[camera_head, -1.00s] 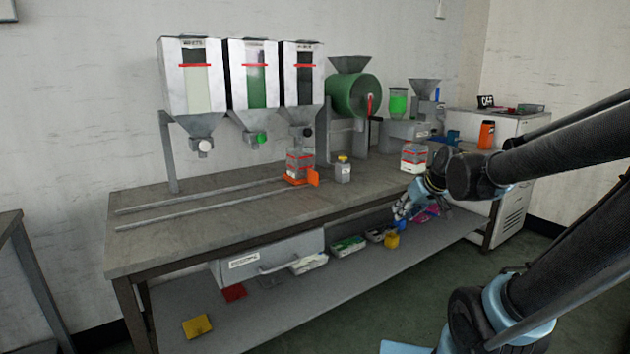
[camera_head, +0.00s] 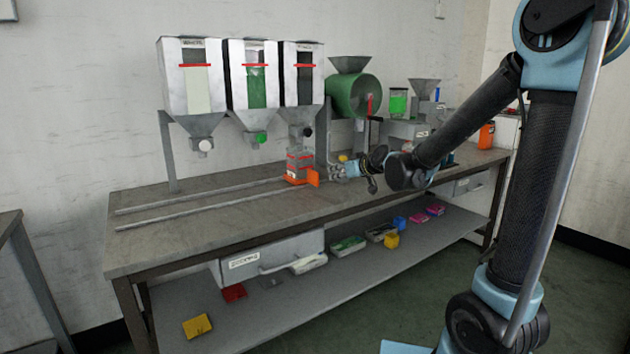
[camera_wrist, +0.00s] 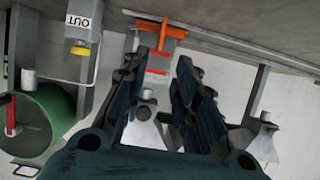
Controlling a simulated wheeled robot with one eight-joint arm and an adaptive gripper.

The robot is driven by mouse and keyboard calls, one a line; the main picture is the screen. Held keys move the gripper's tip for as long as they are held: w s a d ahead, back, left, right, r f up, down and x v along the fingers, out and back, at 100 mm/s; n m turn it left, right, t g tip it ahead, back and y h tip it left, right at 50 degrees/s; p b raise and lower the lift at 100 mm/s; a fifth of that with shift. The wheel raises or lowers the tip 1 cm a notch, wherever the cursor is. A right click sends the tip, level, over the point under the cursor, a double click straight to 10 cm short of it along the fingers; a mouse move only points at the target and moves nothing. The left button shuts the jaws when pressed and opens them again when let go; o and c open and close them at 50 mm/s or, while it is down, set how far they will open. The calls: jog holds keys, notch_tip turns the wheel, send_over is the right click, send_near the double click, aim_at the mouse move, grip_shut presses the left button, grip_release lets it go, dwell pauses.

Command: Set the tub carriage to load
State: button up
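The tub carriage (camera_head: 301,180) is an orange base with an orange side tab, on the two rails (camera_head: 215,204) under the rightmost, dark hopper (camera_head: 303,75). A clear grey tub (camera_head: 299,163) with red bands stands on it. My gripper (camera_head: 337,172) is just right of the carriage tab, at about its height. In the wrist view my gripper (camera_wrist: 165,70) has its fingers spread, with the orange tab (camera_wrist: 160,30) and banded tub (camera_wrist: 158,70) showing ahead between them. I see nothing held. Contact with the tab cannot be told.
Two more hoppers, one white (camera_head: 190,75) and one green (camera_head: 252,75), hang left over the rails. A green drum machine (camera_head: 352,95) stands behind. The rails to the left are clear.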

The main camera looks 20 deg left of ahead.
aim_at(308, 178)
jog(key=x, duration=1.7)
jog(key=shift+a+f, duration=0.1)
jog(key=shift+a, duration=0.05)
grip_shut()
